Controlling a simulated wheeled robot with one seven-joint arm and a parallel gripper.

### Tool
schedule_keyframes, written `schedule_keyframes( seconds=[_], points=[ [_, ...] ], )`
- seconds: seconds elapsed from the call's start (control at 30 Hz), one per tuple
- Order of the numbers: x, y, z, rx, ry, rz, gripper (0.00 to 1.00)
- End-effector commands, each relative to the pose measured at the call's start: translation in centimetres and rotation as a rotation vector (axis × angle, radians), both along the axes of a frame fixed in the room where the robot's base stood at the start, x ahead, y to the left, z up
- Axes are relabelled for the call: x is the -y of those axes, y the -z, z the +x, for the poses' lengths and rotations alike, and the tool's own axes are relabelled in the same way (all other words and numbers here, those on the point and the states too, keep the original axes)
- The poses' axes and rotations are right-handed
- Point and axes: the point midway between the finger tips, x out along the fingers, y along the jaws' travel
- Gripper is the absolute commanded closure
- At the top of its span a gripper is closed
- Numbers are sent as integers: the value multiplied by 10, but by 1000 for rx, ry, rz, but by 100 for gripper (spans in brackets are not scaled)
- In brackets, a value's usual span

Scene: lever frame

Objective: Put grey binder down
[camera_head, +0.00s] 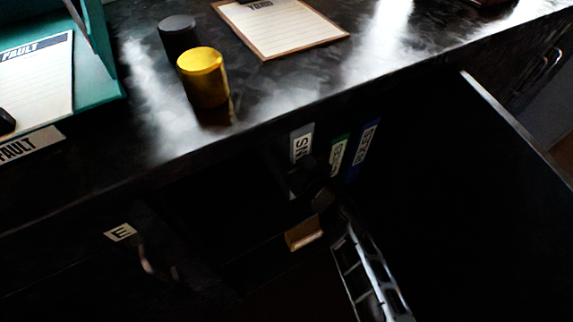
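The grey binder (301,140) stands roughly upright in the dark cabinet under the counter, with a white label on its spine. My gripper (306,178) is at the lower part of its spine, at the end of my arm, which reaches in from the lower right. The gripper overlaps the binder in the picture. Its fingers are lost in shadow, so I cannot tell whether they are closed on it. The binder's lower end is hidden. A green binder (338,155) and a blue binder (364,145) stand just to the right of it.
The cabinet door (500,170) hangs open at the right. A small brown box (303,233) sits low in the cabinet. The dark counter (290,90) above bears a yellow cylinder (204,80), a black cylinder (178,35), a clipboard (285,25) and a teal tray (108,85).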

Motion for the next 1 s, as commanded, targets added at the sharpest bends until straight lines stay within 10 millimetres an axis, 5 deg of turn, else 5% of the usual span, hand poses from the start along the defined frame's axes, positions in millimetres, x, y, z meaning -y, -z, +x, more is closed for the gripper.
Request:
schedule_keyframes(
  seconds=[0.53, 0.97, 1.0],
  points=[
    [-1, 55, 1, 5, -2, 2, 89],
    [0, 60, 1, 5, 0, 2, 89],
    [0, 61, 0, 1, 1, 0, 30]
  ],
)
